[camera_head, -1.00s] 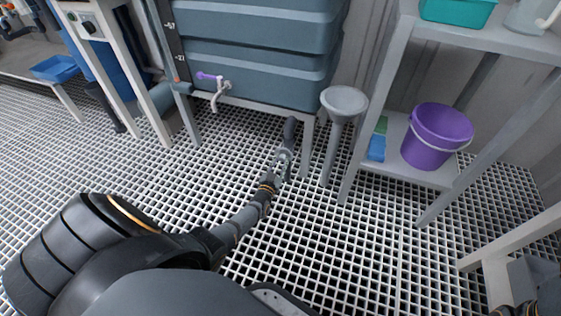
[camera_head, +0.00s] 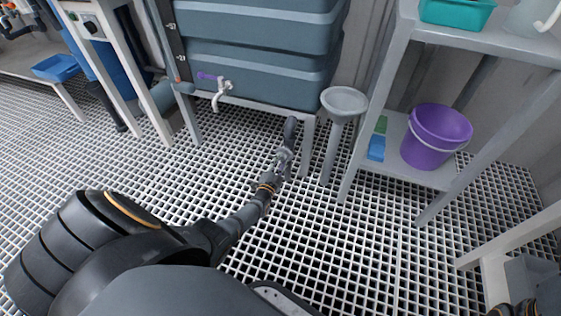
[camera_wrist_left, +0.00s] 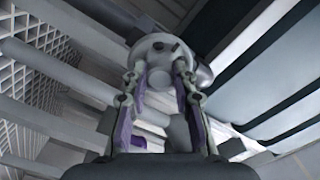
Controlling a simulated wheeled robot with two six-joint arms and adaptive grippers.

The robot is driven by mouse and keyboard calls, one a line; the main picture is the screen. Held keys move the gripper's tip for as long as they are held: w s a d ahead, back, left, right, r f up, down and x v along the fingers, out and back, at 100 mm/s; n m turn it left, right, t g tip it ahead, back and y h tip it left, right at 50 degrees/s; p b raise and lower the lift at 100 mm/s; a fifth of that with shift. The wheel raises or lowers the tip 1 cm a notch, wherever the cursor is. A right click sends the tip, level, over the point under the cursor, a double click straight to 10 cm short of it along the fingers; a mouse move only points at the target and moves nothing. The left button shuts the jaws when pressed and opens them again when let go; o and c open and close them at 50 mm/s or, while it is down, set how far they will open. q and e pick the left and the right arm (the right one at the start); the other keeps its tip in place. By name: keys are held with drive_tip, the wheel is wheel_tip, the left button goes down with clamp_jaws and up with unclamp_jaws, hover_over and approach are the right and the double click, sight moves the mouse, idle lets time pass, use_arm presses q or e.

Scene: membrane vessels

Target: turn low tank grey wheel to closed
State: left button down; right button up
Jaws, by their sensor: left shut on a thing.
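The low grey wheel (camera_wrist_left: 161,62) is a pale grey round piece seen between my fingertips in the left wrist view. My left gripper (camera_head: 284,157) reaches in low in front of the blue-grey tank (camera_head: 255,80) and is shut on the wheel; in the wrist view its two fingers (camera_wrist_left: 159,75) stand on either side of it.
A purple-handled tap (camera_head: 212,79) sits on the tank's front, left of the gripper. A grey funnel (camera_head: 344,100) stands to the right. A shelf with a purple bucket (camera_head: 436,136) and a blue box (camera_head: 376,148) is farther right. The grating floor in front is clear.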

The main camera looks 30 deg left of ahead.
use_arm(q)
drive_tip(key=shift+m, duration=0.5)
drive_tip(key=c, duration=1.1)
unclamp_jaws()
drive_tip(key=v, duration=1.2)
drive_tip(key=shift+s+f, duration=0.1)
